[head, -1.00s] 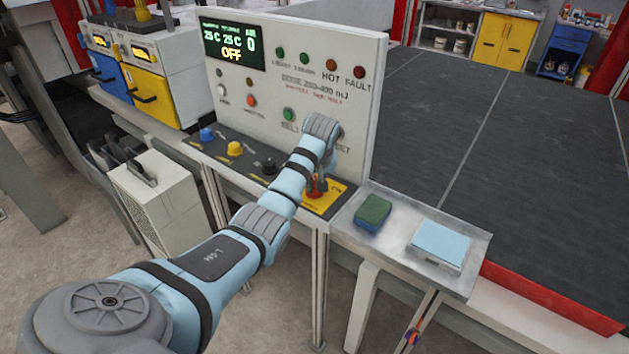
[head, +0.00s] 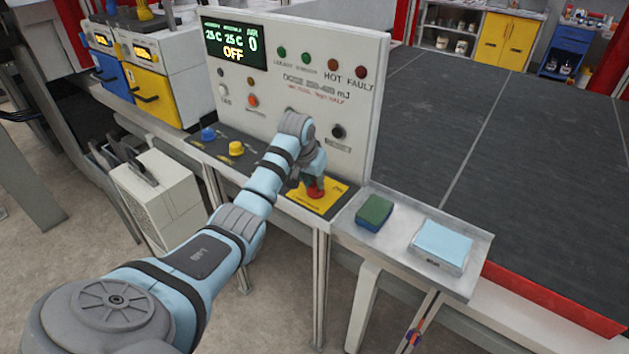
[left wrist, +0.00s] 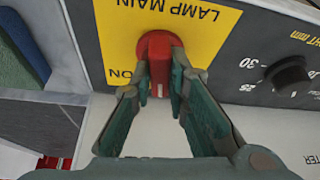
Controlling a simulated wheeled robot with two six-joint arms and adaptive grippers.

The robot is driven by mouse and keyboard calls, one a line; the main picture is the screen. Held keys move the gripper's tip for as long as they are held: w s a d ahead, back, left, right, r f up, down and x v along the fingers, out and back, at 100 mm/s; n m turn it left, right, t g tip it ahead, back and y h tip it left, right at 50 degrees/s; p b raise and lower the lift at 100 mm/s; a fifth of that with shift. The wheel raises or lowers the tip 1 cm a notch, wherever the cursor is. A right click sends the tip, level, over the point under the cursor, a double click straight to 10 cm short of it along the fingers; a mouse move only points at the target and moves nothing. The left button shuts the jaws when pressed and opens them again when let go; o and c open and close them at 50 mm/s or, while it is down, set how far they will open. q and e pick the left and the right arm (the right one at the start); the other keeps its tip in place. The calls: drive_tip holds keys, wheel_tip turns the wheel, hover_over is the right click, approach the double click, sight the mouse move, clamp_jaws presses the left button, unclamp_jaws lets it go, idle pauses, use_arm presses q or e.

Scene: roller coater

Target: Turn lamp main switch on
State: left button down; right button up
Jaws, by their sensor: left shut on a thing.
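The lamp main switch is a red knob (head: 316,191) on a yellow plate (head: 332,194) at the right end of the panel's sloped front. In the left wrist view the red knob (left wrist: 155,50) sits on the yellow plate (left wrist: 207,45) marked LAMP MAIN, with ON at its lower left. A pale mark on the knob faces down in that view. My left gripper (left wrist: 168,85) is shut on the red knob, one finger on each side. In the head view its fingers (head: 314,183) are partly hidden by the wrist. The display (head: 234,45) reads OFF. My right gripper is not in view.
A black knob (left wrist: 287,75) with a number scale is beside the plate in the wrist view. Blue (head: 208,134) and yellow (head: 236,148) knobs are further left. A tray (head: 390,240) at right holds a green block (head: 374,213) and a light blue block (head: 443,240).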

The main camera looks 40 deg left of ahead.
use_arm(q)
drive_tip(key=m+h, duration=0.1)
drive_tip(key=m, duration=0.3)
drive_tip(key=shift+a+m+h, duration=0.1)
drive_tip(key=shift+m+h, duration=0.2)
drive_tip(key=shift+h, duration=0.1)
drive_tip(key=m+h+b, duration=0.1)
drive_tip(key=m, duration=0.1)
drive_tip(key=shift+a+f+m, duration=0.1)
drive_tip(key=shift+m, duration=0.2)
drive_tip(key=shift+w+f+m+g+h+b, duration=0.15)
drive_tip(key=shift+m+g+h+b, duration=0.25)
drive_tip(key=shift+m+b, duration=0.8)
drive_tip(key=shift+m+h+b, duration=0.3)
drive_tip(key=shift+m+b, duration=0.6)
drive_tip(key=shift+b, duration=0.1)
drive_tip(key=c, duration=1.6)
unclamp_jaws()
drive_tip(key=shift+o, duration=0.2)
drive_tip(key=shift+r, duration=0.2)
